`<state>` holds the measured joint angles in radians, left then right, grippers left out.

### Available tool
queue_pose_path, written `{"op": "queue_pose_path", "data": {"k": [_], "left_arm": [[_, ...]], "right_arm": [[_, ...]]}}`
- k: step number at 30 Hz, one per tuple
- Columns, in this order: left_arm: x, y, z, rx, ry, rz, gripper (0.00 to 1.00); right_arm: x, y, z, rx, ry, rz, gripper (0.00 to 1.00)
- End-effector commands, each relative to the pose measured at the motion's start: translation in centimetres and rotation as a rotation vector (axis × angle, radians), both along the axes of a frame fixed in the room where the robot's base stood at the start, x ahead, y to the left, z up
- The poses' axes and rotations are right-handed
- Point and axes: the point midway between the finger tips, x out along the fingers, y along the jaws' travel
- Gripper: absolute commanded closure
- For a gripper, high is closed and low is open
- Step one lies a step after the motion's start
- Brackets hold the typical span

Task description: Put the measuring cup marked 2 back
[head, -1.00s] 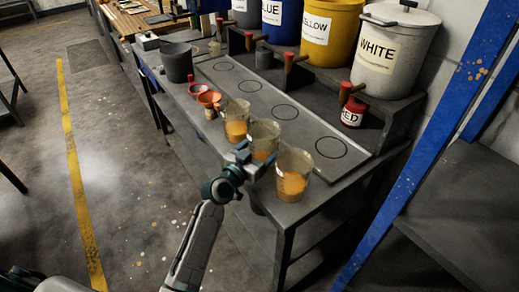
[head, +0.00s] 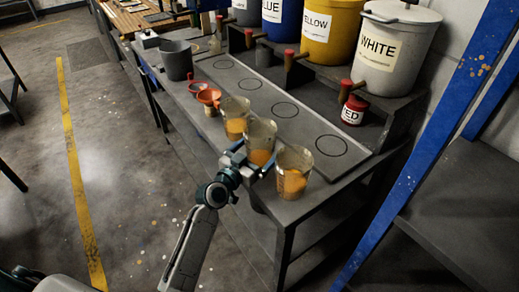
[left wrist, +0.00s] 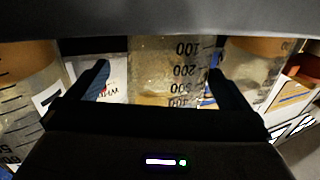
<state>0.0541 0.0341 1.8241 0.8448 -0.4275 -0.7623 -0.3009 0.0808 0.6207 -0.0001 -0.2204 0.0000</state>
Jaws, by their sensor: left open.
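Three clear measuring cups with orange liquid stand in a row along the bench's near edge: a left cup (head: 235,126), a middle cup (head: 260,134) and a right cup (head: 293,181). I cannot read which is marked 2 in the head view. My left gripper (head: 253,161) is open at the near side of the middle cup. In the left wrist view its fingers (left wrist: 158,69) stand either side of the middle cup (left wrist: 172,75), which shows upside-down graduations. Parts of other cups show at left and right there, with labels only partly visible. My right gripper is out of view.
The grey bench strip has several drawn circles (head: 285,110), all bare. Labelled paint buckets with taps stand on the shelf behind, among them WHITE (head: 385,50). A blue post (head: 440,140) rises at right.

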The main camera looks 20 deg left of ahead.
Motion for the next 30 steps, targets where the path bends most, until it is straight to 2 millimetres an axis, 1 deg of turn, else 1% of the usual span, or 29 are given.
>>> {"op": "queue_pose_path", "data": {"k": [1,6,9,13,18,30], "left_arm": [[-1.2,0.4,-0.3,0.003,0.000,-0.001,0.00],[-4.9,1.6,-0.4,0.004,0.002,-0.001,0.00],[-6.7,2.1,-0.3,0.003,0.000,-0.001,0.00],[-8.4,2.7,-0.2,0.002,0.002,-0.001,0.00],[-9.4,3.0,-0.1,-0.001,0.001,-0.001,0.00],[-9.4,3.0,0.0,-0.001,0.000,-0.001,0.00]], "right_arm": [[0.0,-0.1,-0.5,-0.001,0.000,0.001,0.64],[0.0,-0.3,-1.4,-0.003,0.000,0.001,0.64],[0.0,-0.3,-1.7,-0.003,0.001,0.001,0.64],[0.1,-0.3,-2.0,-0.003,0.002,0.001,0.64],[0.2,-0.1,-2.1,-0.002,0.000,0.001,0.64],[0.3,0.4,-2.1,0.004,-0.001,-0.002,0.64]]}}
